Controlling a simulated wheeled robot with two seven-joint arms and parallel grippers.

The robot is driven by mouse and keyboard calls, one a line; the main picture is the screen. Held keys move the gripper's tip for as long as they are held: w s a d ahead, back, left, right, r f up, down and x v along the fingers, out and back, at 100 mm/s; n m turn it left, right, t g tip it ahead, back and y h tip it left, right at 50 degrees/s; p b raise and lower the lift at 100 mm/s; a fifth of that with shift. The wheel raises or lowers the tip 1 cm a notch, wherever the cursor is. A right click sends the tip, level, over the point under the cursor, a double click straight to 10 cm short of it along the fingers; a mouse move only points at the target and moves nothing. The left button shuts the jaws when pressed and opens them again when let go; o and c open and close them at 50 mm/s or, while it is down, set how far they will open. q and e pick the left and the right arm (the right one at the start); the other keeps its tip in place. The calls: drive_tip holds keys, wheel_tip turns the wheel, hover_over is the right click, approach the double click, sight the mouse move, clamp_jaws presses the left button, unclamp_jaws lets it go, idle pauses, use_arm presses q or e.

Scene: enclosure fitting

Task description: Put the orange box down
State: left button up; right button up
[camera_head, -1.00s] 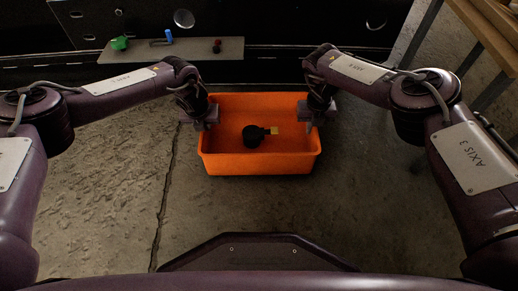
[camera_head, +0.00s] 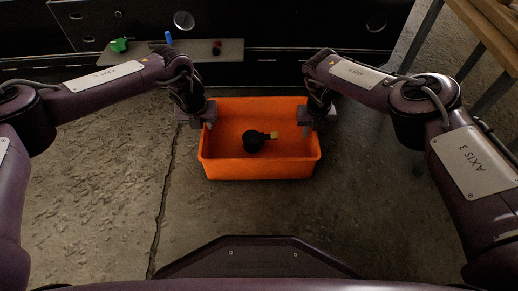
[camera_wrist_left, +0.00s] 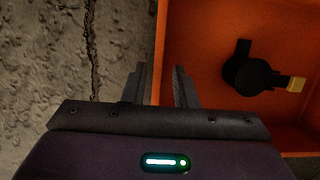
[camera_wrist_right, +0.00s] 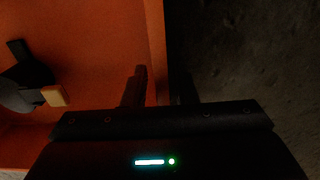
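The orange box (camera_head: 262,170) sits upright and appears to rest on the concrete floor in front of me. A black round part with a yellow tip (camera_head: 254,140) lies inside it. My left gripper (camera_head: 206,122) is at the box's left wall, its fingers open on either side of it; the left wrist view shows this wall (camera_wrist_left: 158,60) with gaps to the fingers. My right gripper (camera_head: 313,124) straddles the right wall in the same way, and the right wrist view shows that wall (camera_wrist_right: 157,50) between spread fingers.
A grey shelf (camera_head: 228,50) at the back holds a green part (camera_head: 119,45), a blue-handled piece (camera_head: 169,37) and a dark red part (camera_head: 217,47). A wooden table (camera_head: 490,35) stands at the back right. Floor left of the box is clear.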

use_arm(q)
drive_tip(key=v, duration=0.6)
drive_tip(key=shift+r, duration=0.15)
drive_tip(key=shift+s+r, duration=0.2)
drive_tip(key=shift+r, duration=0.25)
use_arm(e)
drive_tip(key=shift+r, duration=0.15)
wheel_tip(320, 180, up, 12)
drive_tip(key=shift+f, duration=0.15)
